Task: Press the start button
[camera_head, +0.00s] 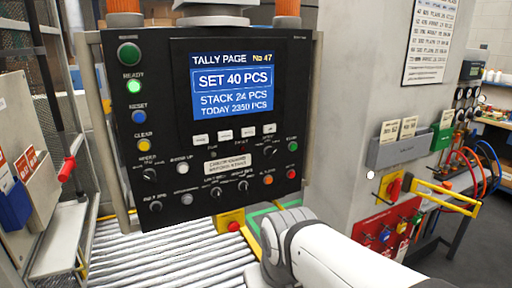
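A black control panel (165,66) faces me in the head view. A large green button (129,54) is at its top left; the small label above it is unreadable. A small green button (292,146) is at the lower right, above a red button (291,173); their labels are too small to read. I cannot tell which one is marked start. A bright green light (134,86) is labelled READY, a blue button (138,116) RESET, a yellow button (144,145) CLEAR. My white arm crosses the bottom right, below the panel; my gripper is not in view.
The screen (233,80) reads "SET 40 PCS". Several small knobs fill the panel's lower part. A roller conveyor (150,250) runs below, with a red button on a yellow box (231,221). A grey cabinet with colored hoses (465,165) stands right. A shelf rack (30,50) is left.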

